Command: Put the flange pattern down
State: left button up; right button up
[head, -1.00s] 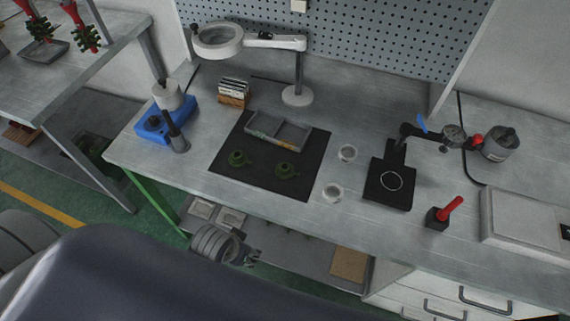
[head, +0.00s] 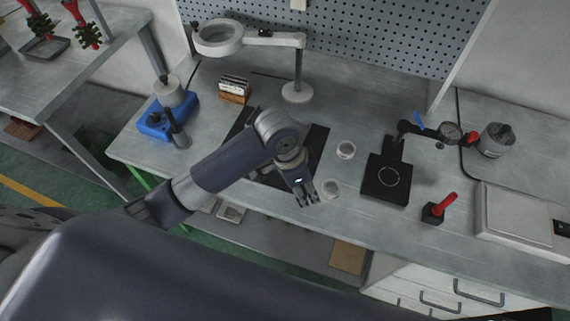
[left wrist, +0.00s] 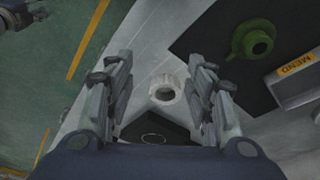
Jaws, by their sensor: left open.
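A green flange pattern (left wrist: 252,40), a disc with a raised ring, sits on the black mat (left wrist: 208,40) in the left wrist view. It stands apart from my gripper, to the right of the fingers. In the head view my left arm hides the green patterns. My left gripper (head: 307,196) is over the mat's front right corner, beside a white ring (head: 332,188). In the left wrist view the left gripper (left wrist: 160,75) is open, with nothing held. A white ring (left wrist: 164,88) shows beyond and between its fingers, on the table. My right gripper is not in view.
A tray labelled MEND (left wrist: 296,78) stands on the mat. A magnifier lamp (head: 298,92) and a blue device (head: 166,122) stand behind and left.

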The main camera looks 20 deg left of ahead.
pick_arm(q)
jog(key=w+a+r+m+g+y, duration=0.1)
jog(key=w+a+r+y, duration=0.2)
jog(key=w+a+r, duration=0.45)
jog(key=f, duration=0.2)
jog(key=w+f, duration=0.1)
jog(key=f, duration=0.1)
jog(key=w+f+p, duration=0.1)
jog(key=f, duration=0.1)
jog(key=shift+a+f, duration=0.3)
jog(key=shift+a, duration=0.05)
jog(key=f, duration=0.2)
jog(key=s+f+p, duration=0.1)
jog(key=f, duration=0.1)
jog(key=shift+d, duration=0.15)
jog(key=shift+w+f, duration=0.15)
jog(key=shift+f, duration=0.5)
jog(key=c, duration=1)
jog(key=shift+c, duration=0.4)
jog(key=shift+r, duration=0.15)
